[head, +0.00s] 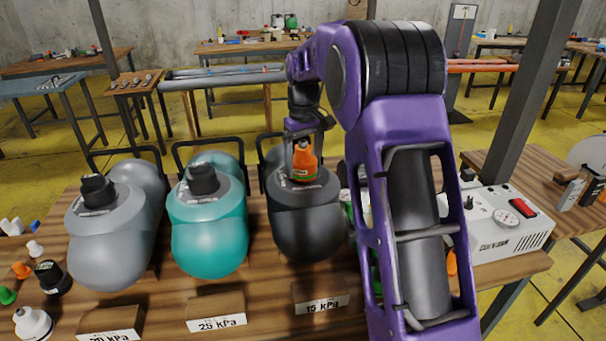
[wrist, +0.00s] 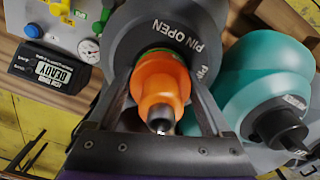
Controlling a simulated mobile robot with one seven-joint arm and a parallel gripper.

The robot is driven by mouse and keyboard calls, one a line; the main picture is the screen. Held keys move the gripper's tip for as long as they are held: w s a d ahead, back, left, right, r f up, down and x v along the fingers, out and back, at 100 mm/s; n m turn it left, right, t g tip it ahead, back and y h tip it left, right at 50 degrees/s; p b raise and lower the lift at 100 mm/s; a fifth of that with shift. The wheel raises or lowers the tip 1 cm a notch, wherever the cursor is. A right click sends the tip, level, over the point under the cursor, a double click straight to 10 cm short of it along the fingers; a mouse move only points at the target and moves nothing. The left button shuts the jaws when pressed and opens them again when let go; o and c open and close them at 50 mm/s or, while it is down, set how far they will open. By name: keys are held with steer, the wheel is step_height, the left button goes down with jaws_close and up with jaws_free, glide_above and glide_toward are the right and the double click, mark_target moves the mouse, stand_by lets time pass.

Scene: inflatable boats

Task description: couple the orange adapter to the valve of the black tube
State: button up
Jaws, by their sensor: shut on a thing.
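The black tube (head: 303,226) stands on the wooden table, right of the teal tube, behind a 15 kPa label. The orange adapter (head: 304,160) is upright at the valve on top of the black tube. In the wrist view the adapter (wrist: 160,84) sits over the valve, with a green ring around its base and PIN OPEN printed beside it. My gripper (head: 301,148) comes down from above and is shut on the adapter, one finger on each side (wrist: 160,105). The valve itself is mostly hidden under the adapter, so I cannot tell whether it is locked.
The teal tube (head: 207,232) and grey tube (head: 108,240) stand to the left, each with a black cap. Small fittings lie at the table's left edge. A white pump box (head: 493,228) with a gauge stands right, behind my arm.

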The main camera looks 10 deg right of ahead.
steer(key=shift+s+f+m, duration=0.15)
steer(key=shift+f+m, duration=0.1)
steer(key=shift+m, duration=0.35)
steer(key=o, duration=1.2)
steer(key=shift+r, duration=0.1)
steer(key=shift+r, duration=0.5)
step_height(320, 180, up, 16)
steer(key=shift+r, duration=0.15)
